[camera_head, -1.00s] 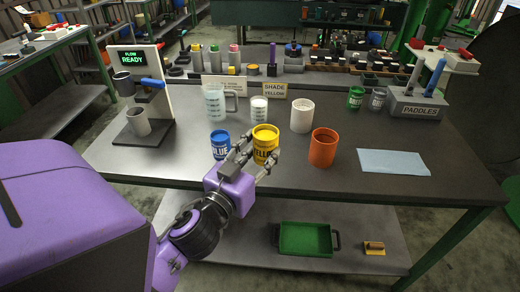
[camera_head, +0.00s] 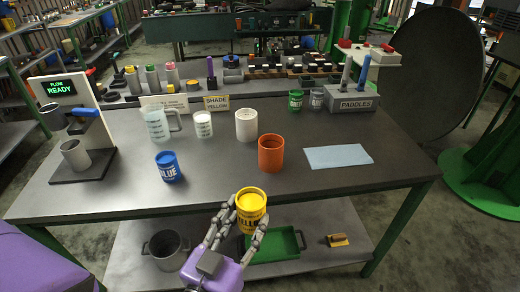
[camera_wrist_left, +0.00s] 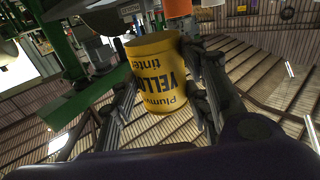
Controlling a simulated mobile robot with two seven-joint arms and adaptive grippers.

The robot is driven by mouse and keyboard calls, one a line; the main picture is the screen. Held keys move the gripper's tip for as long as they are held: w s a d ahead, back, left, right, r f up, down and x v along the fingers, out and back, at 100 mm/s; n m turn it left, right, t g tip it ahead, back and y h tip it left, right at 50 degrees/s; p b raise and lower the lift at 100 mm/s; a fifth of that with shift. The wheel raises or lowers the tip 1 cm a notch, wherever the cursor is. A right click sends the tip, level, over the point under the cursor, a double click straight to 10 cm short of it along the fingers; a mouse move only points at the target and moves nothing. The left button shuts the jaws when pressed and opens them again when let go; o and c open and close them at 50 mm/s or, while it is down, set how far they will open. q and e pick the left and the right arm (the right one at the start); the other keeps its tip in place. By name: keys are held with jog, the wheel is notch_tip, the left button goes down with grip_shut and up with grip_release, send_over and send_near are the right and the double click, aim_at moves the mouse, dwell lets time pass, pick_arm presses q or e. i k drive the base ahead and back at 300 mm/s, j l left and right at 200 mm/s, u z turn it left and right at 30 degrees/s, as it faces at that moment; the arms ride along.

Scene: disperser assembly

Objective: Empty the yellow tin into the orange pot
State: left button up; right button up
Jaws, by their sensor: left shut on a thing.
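The yellow tin (camera_head: 251,208) is held between the fingers of my left gripper (camera_head: 240,222), off the table near its front edge. Yellow shows at its top in the head view, and it looks about upright there. In the left wrist view the tin (camera_wrist_left: 160,75) sits between the two fingers (camera_wrist_left: 163,95), its lettering facing the camera. The orange pot (camera_head: 270,154) stands upright on the table, behind and slightly right of the tin, apart from it. Its inside bottom is hidden. My right gripper is not in view.
A blue tin (camera_head: 168,167) stands left, a white pot (camera_head: 246,125) behind the orange pot. A measuring jug (camera_head: 157,124) and a white-filled beaker (camera_head: 203,124) stand further back. A pale blue sheet (camera_head: 338,157) lies right. A green tray (camera_head: 286,245) rests on the lower shelf.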

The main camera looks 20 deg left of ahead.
aim_at(271, 145)
jog(key=l+u, duration=0.1)
jog(key=u, duration=0.4)
jog(key=i+l+u, duration=0.2)
jog(key=l+u, duration=0.2)
jog(key=i+l+u, duration=0.15)
jog(key=l, duration=0.3)
jog(key=l+u, duration=0.1)
jog(key=l, duration=0.4)
jog(key=i+l, duration=0.1)
jog(key=l, duration=0.75)
